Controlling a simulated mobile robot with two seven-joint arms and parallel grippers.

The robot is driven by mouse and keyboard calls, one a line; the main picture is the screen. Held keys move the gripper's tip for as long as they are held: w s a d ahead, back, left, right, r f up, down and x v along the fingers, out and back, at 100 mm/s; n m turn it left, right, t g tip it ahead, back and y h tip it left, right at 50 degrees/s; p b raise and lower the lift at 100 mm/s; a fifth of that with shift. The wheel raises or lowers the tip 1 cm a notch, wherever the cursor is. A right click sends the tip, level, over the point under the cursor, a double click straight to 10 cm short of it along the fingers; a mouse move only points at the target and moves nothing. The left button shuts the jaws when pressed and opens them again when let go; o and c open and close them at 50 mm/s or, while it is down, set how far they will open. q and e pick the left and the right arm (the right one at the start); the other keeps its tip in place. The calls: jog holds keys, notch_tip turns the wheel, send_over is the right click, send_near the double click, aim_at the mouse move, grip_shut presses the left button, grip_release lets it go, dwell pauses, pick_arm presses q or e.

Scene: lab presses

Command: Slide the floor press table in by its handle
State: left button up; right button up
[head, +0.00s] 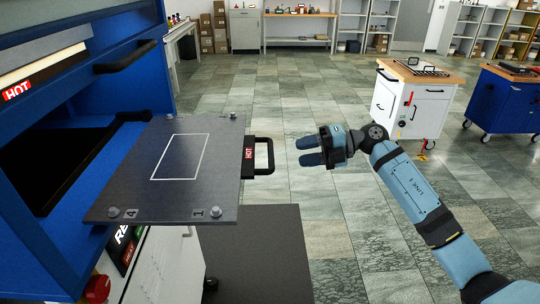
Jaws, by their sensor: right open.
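The floor press table (168,172) is a dark flat plate with a white rectangle outline and corner bolts. It sticks out to the right from the opening of the blue press (146,88). Its black handle (264,155) is a loop on the plate's right side, beside a red HOT label. My right gripper (308,151) is to the right of the handle, apart from it, with its two blue fingers pointing left toward it. The fingers are spread and empty. My left gripper is not in view.
A dark mat or platform (270,260) lies on the floor below the plate. A white cart (415,100) and a blue cart (502,100) stand at the right. Shelves and a workbench (300,15) line the far wall. Tiled floor between is clear.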

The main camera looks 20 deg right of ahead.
aim_at(271, 156)
jog(key=p+x, duration=0.1)
jog(key=x, duration=0.7)
jog(key=shift+w+a, duration=0.25)
jog(key=shift+a, duration=0.1)
grip_shut()
